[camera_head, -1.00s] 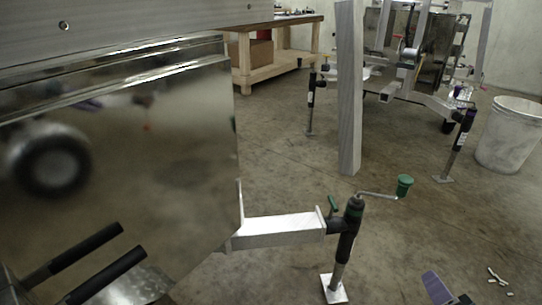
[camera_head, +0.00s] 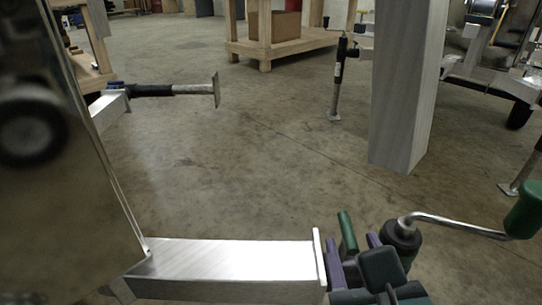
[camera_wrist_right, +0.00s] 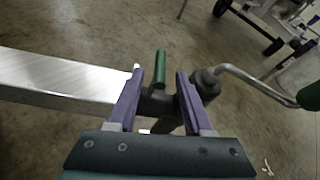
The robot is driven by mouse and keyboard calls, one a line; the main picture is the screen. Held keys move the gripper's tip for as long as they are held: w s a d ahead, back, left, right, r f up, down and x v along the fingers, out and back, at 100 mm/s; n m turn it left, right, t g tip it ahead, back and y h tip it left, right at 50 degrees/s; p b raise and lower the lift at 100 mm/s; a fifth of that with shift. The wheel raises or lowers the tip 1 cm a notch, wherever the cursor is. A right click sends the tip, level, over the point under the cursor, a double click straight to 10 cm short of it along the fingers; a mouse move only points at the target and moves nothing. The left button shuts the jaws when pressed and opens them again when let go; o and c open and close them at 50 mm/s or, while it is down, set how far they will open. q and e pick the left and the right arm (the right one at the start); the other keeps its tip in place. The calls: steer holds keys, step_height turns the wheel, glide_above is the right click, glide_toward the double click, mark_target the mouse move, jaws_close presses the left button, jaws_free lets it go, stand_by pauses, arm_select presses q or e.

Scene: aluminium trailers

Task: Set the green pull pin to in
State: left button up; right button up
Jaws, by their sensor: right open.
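The green pull pin (camera_head: 347,230) stands up, leaning slightly, at the end of the aluminium beam, beside the jack with its crank. It also shows in the right wrist view (camera_wrist_right: 160,66), between the fingers. My right gripper (camera_head: 354,242) is open, its purple fingers on either side of the pin. In the right wrist view my right gripper (camera_wrist_right: 159,72) shows a gap to the pin on both sides. The lower end of the pin is hidden behind the gripper in the head view. My left gripper is not in view.
The jack crank (camera_head: 455,225) with its green knob (camera_head: 525,210) extends right of the gripper. The aluminium beam (camera_head: 225,262) runs left to the shiny trailer panel (camera_head: 60,190). Open concrete floor lies beyond.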

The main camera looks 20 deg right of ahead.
mark_target(347, 230)
steer(key=b+x, duration=0.3)
steer(key=x, duration=0.5)
steer(key=shift+c, duration=0.4)
steer(key=c, duration=0.3)
jaws_close()
stand_by(0.5)
